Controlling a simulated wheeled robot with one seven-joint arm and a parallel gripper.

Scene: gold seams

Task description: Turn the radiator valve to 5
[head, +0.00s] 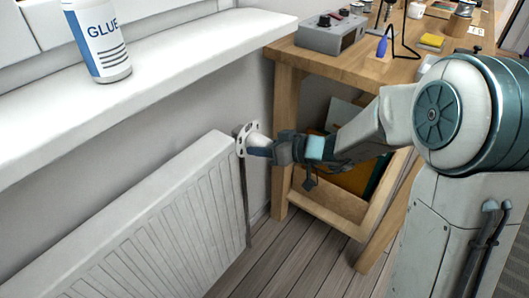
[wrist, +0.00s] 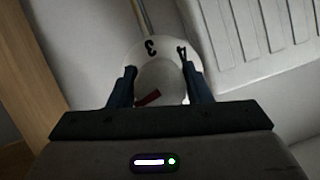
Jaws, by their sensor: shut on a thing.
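The white radiator valve (head: 246,140) sits at the upper right end of the radiator in the head view. My gripper (head: 262,146) reaches it from the right and is shut on its knob. In the wrist view the round grey-white knob (wrist: 158,82) lies between the two dark fingers of my gripper (wrist: 160,86). A red pointer mark shows on the knob, toward its lower left. The pale dial behind it carries a 3 and what looks like a 4 near the right finger. The rest of the dial's numbers are hidden by my fingers and palm.
The white radiator (head: 150,225) runs along the wall below a white sill (head: 150,70) with a glue bottle (head: 98,40). A wooden workbench (head: 350,65) with tools stands just right of the valve, its leg close to my gripper.

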